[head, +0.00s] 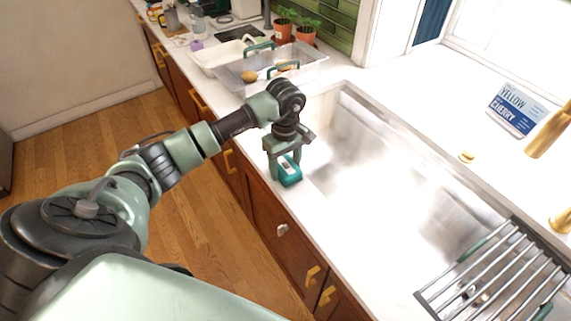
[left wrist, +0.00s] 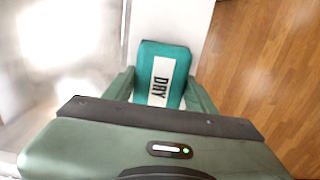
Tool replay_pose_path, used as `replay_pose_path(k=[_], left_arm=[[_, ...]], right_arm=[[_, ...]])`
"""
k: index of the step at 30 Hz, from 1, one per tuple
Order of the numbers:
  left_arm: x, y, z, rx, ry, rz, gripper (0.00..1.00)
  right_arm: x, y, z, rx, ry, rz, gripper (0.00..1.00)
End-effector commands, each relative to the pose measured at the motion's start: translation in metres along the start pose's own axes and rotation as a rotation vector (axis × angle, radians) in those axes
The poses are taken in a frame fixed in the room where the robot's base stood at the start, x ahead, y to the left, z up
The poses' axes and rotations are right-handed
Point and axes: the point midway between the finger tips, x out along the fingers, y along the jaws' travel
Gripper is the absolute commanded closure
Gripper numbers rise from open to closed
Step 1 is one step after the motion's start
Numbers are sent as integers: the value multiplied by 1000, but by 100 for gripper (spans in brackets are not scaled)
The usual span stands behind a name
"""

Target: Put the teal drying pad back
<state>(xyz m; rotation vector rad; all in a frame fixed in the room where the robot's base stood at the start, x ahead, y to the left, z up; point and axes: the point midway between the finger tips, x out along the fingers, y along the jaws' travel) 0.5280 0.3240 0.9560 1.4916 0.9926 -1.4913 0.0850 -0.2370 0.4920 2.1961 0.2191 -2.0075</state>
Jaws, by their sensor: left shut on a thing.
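The teal drying pad (head: 289,178) has a white label, which reads "DRY" in the left wrist view (left wrist: 146,79). My left gripper (head: 283,163) is shut on the pad at the front edge of the white counter, left of the sink. In the left wrist view the fingers (left wrist: 160,95) sit on either side of the pad. I cannot tell whether the pad touches the counter. My right gripper is not in view.
The sink (head: 380,160) lies right of the pad, with a metal rack (head: 500,275) across its near end. A clear bin (head: 270,70), a white tray (head: 215,58) and potted plants (head: 305,32) stand farther back.

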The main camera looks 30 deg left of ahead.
Motion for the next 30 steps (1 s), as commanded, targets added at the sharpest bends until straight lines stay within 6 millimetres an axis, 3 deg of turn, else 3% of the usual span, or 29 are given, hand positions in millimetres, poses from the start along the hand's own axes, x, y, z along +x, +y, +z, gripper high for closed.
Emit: replay_pose_path(k=[12,13,15,27,30], left_arm=[[10,0,-1,1,2,2,76],[9,0,-1,1,2,2,41],[8,0,0,1,2,2,22],[3,0,0,0,1,1,22],[-5,1,-1,0,3,5,22]], right_arm=[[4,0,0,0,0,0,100],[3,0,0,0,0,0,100],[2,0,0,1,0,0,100],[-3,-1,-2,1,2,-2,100],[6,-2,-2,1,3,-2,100]])
